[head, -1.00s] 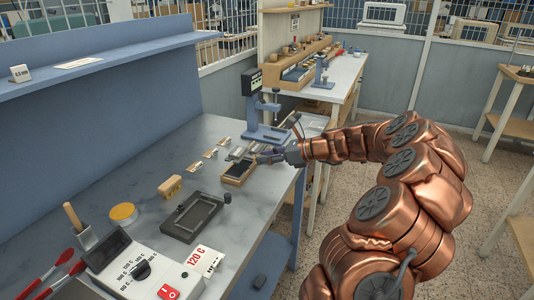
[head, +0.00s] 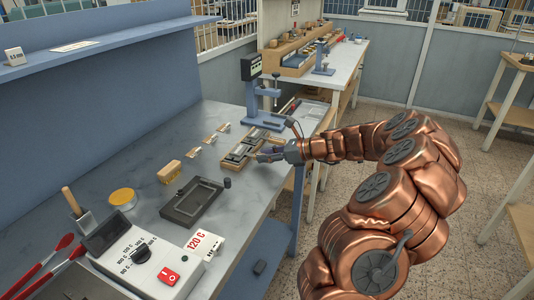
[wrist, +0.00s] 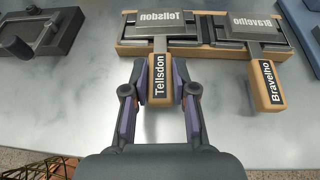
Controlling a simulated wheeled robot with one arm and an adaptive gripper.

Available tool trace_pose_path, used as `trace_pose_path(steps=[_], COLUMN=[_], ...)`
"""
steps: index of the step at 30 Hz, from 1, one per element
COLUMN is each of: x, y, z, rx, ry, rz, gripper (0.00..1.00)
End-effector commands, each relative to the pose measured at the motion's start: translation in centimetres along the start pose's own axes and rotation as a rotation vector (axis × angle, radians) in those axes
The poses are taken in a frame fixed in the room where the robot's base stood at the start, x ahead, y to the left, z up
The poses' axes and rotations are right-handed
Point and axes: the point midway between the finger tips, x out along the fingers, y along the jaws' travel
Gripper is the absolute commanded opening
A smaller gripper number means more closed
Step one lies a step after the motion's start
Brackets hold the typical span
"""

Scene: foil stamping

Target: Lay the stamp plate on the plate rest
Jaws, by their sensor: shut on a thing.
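The stamp plate (wrist: 165,22) is a grey metal plate with mirrored raised lettering and a wooden handle marked "Tellsdon" (wrist: 159,78). My gripper (wrist: 160,92) is shut on that handle. The plate lies level at the left half of the wooden plate rest (wrist: 190,49); I cannot tell whether it touches down fully. A second plate, "Bravelho" (wrist: 262,30), lies in the right half, its handle pointing towards me. In the head view my gripper (head: 268,155) is at the near right side of the plate rest (head: 228,164).
A dark tray-like fixture with a black knob (head: 193,201) lies nearer on the bench. A blue press (head: 263,100) stands just beyond the plate rest.

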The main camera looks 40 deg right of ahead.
Motion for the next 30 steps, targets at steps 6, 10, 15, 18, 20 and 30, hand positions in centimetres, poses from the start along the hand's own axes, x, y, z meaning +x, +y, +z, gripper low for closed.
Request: trace_pose_path(steps=[6, 10, 15, 18, 20, 30], x=[0.0, 0.0, 0.0, 0.0, 0.0, -1.1], y=[0.0, 0.0, 0.0, 0.0, 0.0, 0.0], z=[0.0, 0.0, 0.0, 0.0, 0.0, 0.0], rx=[0.000, 0.000, 0.000, 0.000, 0.000, 0.000], ry=[-0.002, -0.002, -0.001, -0.001, -0.001, -0.001], rz=[0.000, 0.000, 0.000, 0.001, 0.001, -0.001], gripper=[0.00, 0.34, 0.51, 0.56, 0.56, 0.56])
